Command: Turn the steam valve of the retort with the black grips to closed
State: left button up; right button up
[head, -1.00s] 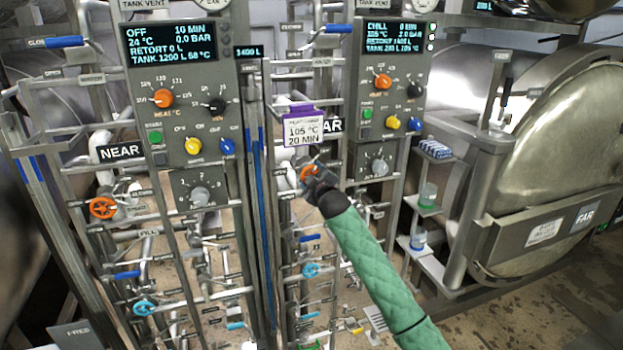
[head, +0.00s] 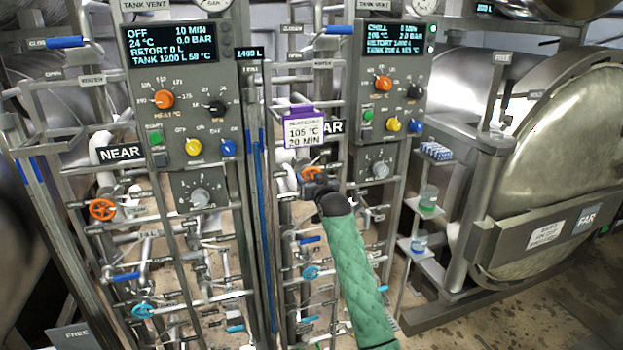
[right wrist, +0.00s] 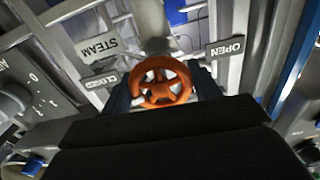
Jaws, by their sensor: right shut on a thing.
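The orange steam valve wheel (head: 308,174) sits on the pipework left of the FAR retort's control panel, partly covered by my right gripper (head: 318,187). My right gripper is shut on this wheel. In the right wrist view the orange wheel (right wrist: 162,84) lies between my fingers, beside a STEAM plate (right wrist: 97,46), a CLOSED plate (right wrist: 100,82) and an OPEN plate (right wrist: 225,48). The FAR retort (head: 560,150) at the right has a black grip (head: 506,92) on an upright handle. My left gripper is not in view.
A second orange wheel (head: 103,209) is on the NEAR pipework at the left. The FAR panel (head: 385,110) stands just right of my gripper. A purple-topped card (head: 300,132) hangs just above it. Blue wheels (head: 311,272) and pipes crowd below.

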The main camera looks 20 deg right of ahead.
jog(key=shift+f+m, duration=0.2)
jog(key=shift+m, duration=0.4)
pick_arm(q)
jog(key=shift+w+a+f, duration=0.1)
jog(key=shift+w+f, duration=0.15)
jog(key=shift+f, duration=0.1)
pick_arm(e)
jog(key=shift+m, duration=0.6)
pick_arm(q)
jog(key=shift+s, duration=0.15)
pick_arm(e)
jog(key=o, duration=1)
jog(key=shift+r, duration=0.1)
jog(key=shift+c, duration=0.2)
jog(key=shift+s, duration=0.25)
pick_arm(q)
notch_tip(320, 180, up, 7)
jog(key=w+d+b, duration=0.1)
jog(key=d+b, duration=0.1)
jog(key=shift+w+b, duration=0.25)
jog(key=shift+b, duration=0.1)
pick_arm(e)
jog(key=s, duration=0.7)
jog(key=shift+s, duration=0.15)
